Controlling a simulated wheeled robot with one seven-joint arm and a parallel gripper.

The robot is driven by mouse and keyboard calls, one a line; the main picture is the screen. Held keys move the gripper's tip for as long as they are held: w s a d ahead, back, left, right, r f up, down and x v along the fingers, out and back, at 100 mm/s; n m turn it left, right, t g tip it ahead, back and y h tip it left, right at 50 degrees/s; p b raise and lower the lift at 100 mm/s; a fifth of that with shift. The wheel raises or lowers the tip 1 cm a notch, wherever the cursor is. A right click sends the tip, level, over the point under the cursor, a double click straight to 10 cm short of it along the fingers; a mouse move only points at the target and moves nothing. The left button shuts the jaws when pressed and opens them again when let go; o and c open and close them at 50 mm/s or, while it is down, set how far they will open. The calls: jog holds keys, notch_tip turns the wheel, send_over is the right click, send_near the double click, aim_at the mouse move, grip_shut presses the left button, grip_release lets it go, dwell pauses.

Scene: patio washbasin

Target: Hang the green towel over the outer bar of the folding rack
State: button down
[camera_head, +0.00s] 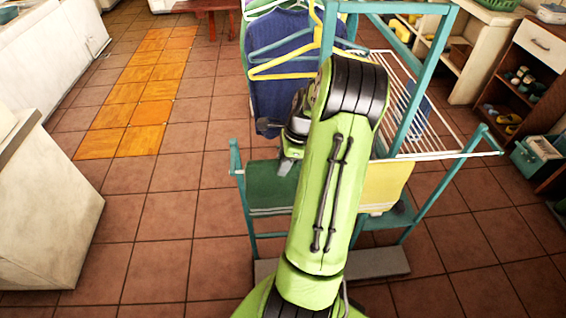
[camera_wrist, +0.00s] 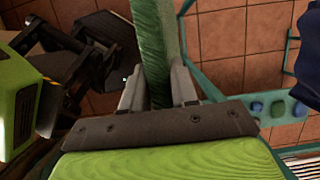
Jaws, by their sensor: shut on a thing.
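The green towel (camera_head: 268,188), with pale stripes near its lower edge, hangs at the near left side of the teal folding rack (camera_head: 246,215). My gripper (camera_head: 288,163) is at the towel's top, partly hidden behind my arm. In the wrist view, my gripper (camera_wrist: 157,88) is shut on the green towel (camera_wrist: 156,45), a narrow band of which runs between the fingers. The towel's top is level with the rack's outer bar. Whether the towel lies over that bar or only in front of it, I cannot tell.
A yellow towel (camera_head: 384,186) hangs to the right of my arm on the rack's near side. Hangers (camera_head: 285,70) and a dark blue garment (camera_head: 280,95) hang behind. A white wire shelf (camera_head: 425,135) is at right. The tiled floor at left is clear.

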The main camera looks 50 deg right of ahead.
notch_tip(320, 180, up, 26)
jog(key=f+p, duration=0.1)
jog(key=p, duration=1.6)
jog(key=s+a+r, duration=0.1)
jog(key=s+a, duration=1)
jog(key=a, duration=0.1)
jog(key=shift+a+r, duration=0.2)
jog(key=shift+a, duration=0.2)
jog(key=shift+s, duration=0.1)
